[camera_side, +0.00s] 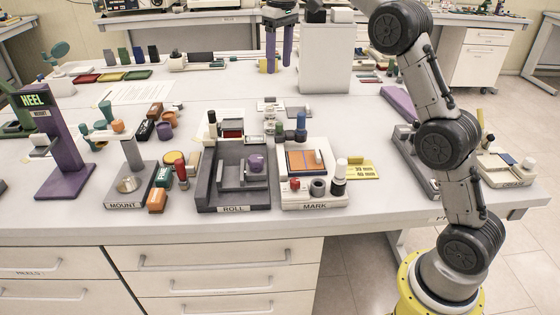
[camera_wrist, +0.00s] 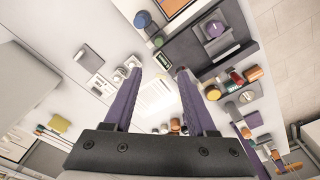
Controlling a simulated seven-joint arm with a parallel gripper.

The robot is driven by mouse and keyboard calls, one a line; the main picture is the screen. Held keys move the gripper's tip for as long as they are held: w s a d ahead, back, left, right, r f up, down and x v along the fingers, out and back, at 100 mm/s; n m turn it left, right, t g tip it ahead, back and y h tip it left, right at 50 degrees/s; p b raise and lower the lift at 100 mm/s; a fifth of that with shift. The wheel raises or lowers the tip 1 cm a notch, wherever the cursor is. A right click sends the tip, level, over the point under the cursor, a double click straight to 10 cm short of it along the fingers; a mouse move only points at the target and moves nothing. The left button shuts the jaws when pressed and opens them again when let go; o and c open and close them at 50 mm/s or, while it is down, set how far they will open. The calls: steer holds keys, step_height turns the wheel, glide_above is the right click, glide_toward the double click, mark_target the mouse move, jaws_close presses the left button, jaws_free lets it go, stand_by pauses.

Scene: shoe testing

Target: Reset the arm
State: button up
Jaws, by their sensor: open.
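My gripper (camera_side: 279,48) is at the top middle of the side view, high above the back of the table. Its two purple fingers point down with a gap between them. In the wrist view my gripper (camera_wrist: 160,75) shows both purple fingers spread apart, with nothing between them but the distant table. My dark grey and silver arm rises at the right of the side view, from its yellow base up past the top edge. The part of the arm between its upper joint and the gripper is partly out of view.
The white table (camera_side: 130,225) holds a purple HEEL stand (camera_side: 65,145), a MOUNT post (camera_side: 130,155), a dark ROLL tray (camera_side: 232,208), a MARK board (camera_side: 330,201) and a yellow size card (camera_side: 362,169). A tall white box (camera_side: 326,60) stands close right of my gripper. Several small parts lie around.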

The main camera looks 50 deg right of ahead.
steer(key=s+a+r+t, duration=0.1)
steer(key=s+a+r, duration=0.3)
steer(key=s+r, duration=0.45)
steer(key=s+a+t, duration=0.2)
steer(key=s+a, duration=0.1)
steer(key=s, duration=0.9)
steer(key=s+a+f+t, duration=0.1)
steer(key=s+f, duration=1.2)
steer(key=f, duration=0.5)
steer(key=shift+s+a+t, duration=0.25)
steer(key=shift+s+t, duration=0.15)
steer(key=shift+o, duration=0.2)
